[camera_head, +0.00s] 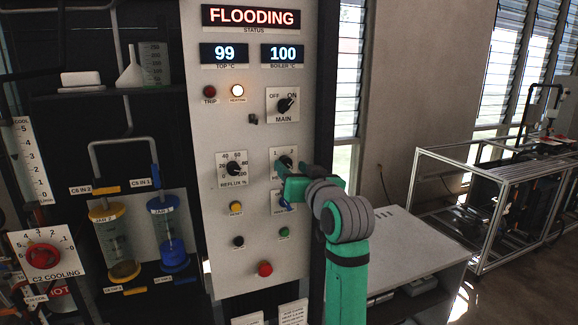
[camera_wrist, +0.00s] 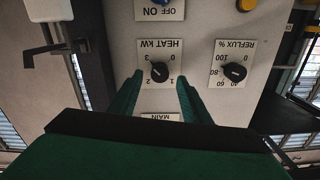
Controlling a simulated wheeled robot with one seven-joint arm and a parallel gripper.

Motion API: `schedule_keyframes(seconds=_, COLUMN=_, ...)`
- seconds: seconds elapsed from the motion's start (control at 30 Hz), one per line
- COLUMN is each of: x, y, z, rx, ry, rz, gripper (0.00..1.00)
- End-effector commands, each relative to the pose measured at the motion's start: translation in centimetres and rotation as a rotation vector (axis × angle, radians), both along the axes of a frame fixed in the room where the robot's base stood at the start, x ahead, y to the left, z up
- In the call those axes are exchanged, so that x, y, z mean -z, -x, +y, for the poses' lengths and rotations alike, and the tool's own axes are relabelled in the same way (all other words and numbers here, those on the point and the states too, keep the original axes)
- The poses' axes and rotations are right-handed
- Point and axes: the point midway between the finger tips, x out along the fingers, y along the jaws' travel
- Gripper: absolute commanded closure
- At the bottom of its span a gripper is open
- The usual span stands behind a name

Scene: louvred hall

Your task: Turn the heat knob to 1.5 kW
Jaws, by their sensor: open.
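The heat knob (camera_wrist: 160,72) is a black knob on a white plate marked HEAT kW, upside down in the wrist view. Its scale runs from 0 to 3, with 1 and 2 on the lower side there. A light mark shows on the knob, but I cannot tell its exact setting. My gripper (camera_wrist: 160,80) is open, one green finger on each side of the knob in that view. I cannot tell whether the fingers touch it. In the head view, my gripper (camera_head: 283,172) partly covers the heat plate (camera_head: 284,151).
The reflux knob (camera_head: 233,168) is left of the heat plate, the main switch (camera_head: 286,105) above it. A yellow button (camera_head: 236,206) and red button (camera_head: 265,269) are below. Displays read FLOODING (camera_head: 251,17), 99 and 100. A grey cabinet (camera_head: 405,245) stands right of the panel.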

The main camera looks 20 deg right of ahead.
Motion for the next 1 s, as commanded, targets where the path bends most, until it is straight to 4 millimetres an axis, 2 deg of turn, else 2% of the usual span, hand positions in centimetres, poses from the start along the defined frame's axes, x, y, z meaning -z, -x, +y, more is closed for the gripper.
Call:
schedule_keyframes(seconds=0.2, x=0.0, y=-2.4, z=0.1, rx=0.000, ry=-0.001, rz=0.001, gripper=0.57)
schedule_keyframes(seconds=0.6, x=0.0, y=-3.1, z=0.1, rx=0.000, ry=-0.001, rz=0.000, gripper=0.57)
schedule_keyframes(seconds=0.77, x=0.0, y=-3.0, z=0.0, rx=0.001, ry=-0.001, rz=0.000, gripper=0.95)
schedule_keyframes(seconds=0.8, x=0.0, y=-3.0, z=0.0, rx=0.002, ry=0.000, rz=0.000, gripper=0.98)
schedule_keyframes(seconds=1.0, x=0.0, y=-2.9, z=-0.3, rx=0.004, ry=0.006, rz=0.000, gripper=0.98)
